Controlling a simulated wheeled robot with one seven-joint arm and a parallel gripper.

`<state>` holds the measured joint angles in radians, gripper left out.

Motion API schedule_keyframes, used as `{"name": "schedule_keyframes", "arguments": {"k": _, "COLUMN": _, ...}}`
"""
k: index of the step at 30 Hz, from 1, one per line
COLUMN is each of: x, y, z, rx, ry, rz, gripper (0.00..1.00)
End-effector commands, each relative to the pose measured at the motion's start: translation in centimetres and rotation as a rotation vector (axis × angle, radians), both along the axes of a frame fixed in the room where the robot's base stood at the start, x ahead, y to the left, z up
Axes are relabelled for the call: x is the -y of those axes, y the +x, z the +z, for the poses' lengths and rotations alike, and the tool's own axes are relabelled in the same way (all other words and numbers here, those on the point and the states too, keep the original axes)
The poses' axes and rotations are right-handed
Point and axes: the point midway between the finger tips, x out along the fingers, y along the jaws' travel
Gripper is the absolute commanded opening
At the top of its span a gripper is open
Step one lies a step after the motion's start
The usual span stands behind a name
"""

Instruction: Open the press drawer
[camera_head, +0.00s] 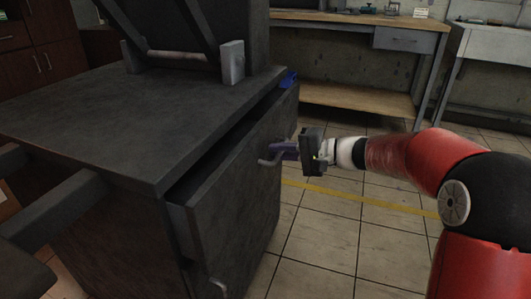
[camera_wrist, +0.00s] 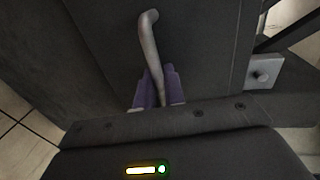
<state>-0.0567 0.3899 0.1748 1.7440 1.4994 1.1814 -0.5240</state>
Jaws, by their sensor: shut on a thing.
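The press (camera_head: 110,120) is a large dark grey box-shaped machine at the left of the head view. Its drawer (camera_head: 235,185) stands partly open, with a gap showing between its front and the press body. The drawer handle (camera_head: 268,160) is a grey metal bar on the drawer front; it also shows in the wrist view (camera_wrist: 149,45). My gripper (camera_head: 283,151) is shut on the handle, its purple fingers on either side of the bar in the wrist view (camera_wrist: 159,88). The drawer's inside is mostly hidden.
A blue object (camera_head: 288,79) sits at the far end of the drawer gap. A wooden workbench (camera_head: 345,26) and a grey table (camera_head: 500,45) stand at the back. The tiled floor (camera_head: 340,225) with a yellow line is clear right of the press.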

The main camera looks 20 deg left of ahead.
Motion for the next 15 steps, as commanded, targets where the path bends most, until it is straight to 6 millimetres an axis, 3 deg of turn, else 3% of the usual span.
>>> {"name": "schedule_keyframes", "arguments": {"k": 6, "x": 7.3, "y": -0.5, "z": -0.5, "rx": 0.000, "ry": -0.001, "rz": -0.007, "gripper": 0.00}}
{"name": "schedule_keyframes", "arguments": {"k": 15, "x": 16.3, "y": -1.3, "z": -0.2, "rx": -0.002, "ry": -0.001, "rz": -0.004, "gripper": 0.00}}
